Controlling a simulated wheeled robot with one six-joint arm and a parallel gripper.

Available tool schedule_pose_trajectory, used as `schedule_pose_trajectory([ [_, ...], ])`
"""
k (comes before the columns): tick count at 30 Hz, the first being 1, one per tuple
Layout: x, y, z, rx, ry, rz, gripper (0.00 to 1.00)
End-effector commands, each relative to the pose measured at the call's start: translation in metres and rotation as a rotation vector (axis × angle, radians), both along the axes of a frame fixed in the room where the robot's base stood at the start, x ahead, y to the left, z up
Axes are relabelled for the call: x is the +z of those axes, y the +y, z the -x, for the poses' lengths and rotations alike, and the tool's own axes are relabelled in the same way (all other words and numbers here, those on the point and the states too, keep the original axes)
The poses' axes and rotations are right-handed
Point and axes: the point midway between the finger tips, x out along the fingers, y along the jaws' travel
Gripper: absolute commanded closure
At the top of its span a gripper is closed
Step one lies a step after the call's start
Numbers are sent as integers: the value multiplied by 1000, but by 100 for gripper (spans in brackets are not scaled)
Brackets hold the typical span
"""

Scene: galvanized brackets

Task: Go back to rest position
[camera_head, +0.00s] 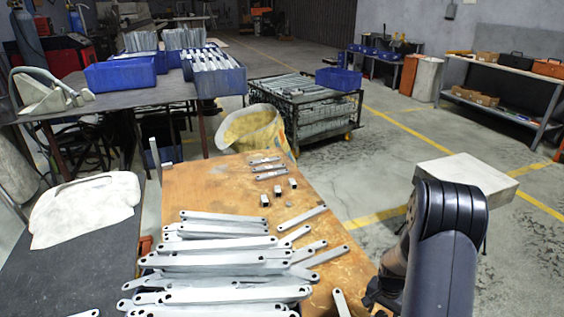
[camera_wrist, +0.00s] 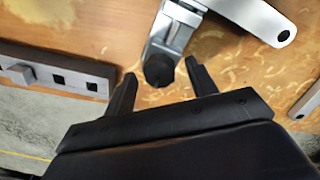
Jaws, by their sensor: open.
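My gripper (camera_wrist: 160,68) is open in the wrist view, its two dark fingers apart. A metal fitting (camera_wrist: 176,30) with a dark round end lies between and just beyond the fingertips. I cannot tell whether it touches them. In the head view my arm stands at the right edge of the wooden table (camera_head: 200,180), and the gripper is mostly hidden there. A pile of galvanized brackets (camera_head: 215,262) covers the table's near part. A bracket end (camera_wrist: 262,18) also shows at the upper right of the wrist view.
Small square metal pieces (camera_head: 279,189) and a few flat brackets (camera_head: 265,168) lie farther back on the table. A pale square-topped stand (camera_head: 468,176) is close behind my arm. A grey rail with square holes (camera_wrist: 60,80) lies left in the wrist view. Open floor is beyond.

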Motion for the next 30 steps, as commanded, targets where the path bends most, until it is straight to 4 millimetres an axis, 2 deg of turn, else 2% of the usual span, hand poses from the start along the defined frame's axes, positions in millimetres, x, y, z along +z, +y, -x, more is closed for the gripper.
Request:
schedule_pose_trajectory([
  [7,2,0,0,206,0,0,46],
  [12,40,1,-2,203,-4,1,46],
  [19,81,3,-2,202,-2,1,46],
  [24,100,4,-2,201,-1,1,46],
  [30,107,4,-2,200,0,0,46],
])
